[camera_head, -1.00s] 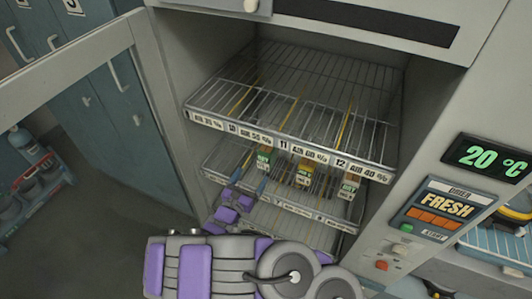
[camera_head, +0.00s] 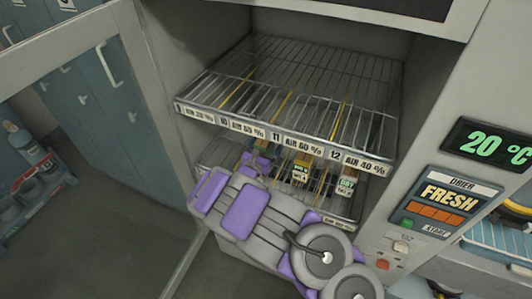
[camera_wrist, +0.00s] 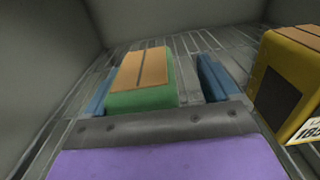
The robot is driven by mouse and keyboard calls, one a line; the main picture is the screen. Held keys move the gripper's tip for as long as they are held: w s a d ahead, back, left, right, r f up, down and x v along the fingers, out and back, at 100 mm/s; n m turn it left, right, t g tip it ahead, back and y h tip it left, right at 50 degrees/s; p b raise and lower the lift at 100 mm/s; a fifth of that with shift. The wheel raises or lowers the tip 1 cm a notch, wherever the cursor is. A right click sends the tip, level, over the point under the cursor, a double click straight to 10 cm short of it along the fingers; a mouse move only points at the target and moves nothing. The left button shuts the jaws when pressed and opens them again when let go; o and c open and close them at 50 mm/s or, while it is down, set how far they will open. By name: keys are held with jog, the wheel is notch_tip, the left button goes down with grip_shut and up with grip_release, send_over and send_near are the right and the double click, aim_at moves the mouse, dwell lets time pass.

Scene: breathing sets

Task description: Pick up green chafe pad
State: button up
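The green chafe pad (camera_wrist: 142,98), a green block with a tan top split by a dark line, lies on the wire rack in the wrist view. My gripper (camera_wrist: 158,76) is open, with one blue finger on each side of the pad. The left finger is close against the pad's left side; a gap shows between the pad and the right finger. In the head view my gripper (camera_head: 253,165) reaches into the lower shelf at its left part. It hides most of the pad there.
A yellow block (camera_wrist: 290,75) with a tan top and white label stands close right of my gripper; it also shows in the head view (camera_head: 302,165). Another labelled block (camera_head: 347,183) stands farther right. The upper wire shelf (camera_head: 300,85) is above my gripper. The open door (camera_head: 155,100) is left.

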jog(key=shift+w+f, duration=0.1)
jog(key=shift+w, duration=0.35)
jog(key=shift+w+a, duration=0.15)
jog(key=shift+a, duration=0.75)
jog(key=shift+c, duration=0.4)
jog(key=shift+d, duration=0.8)
jog(key=c, duration=0.6)
jog(key=shift+a, duration=0.6)
jog(key=c, duration=0.7)
jog(key=shift+d, duration=0.1)
jog(key=shift+d, duration=0.15)
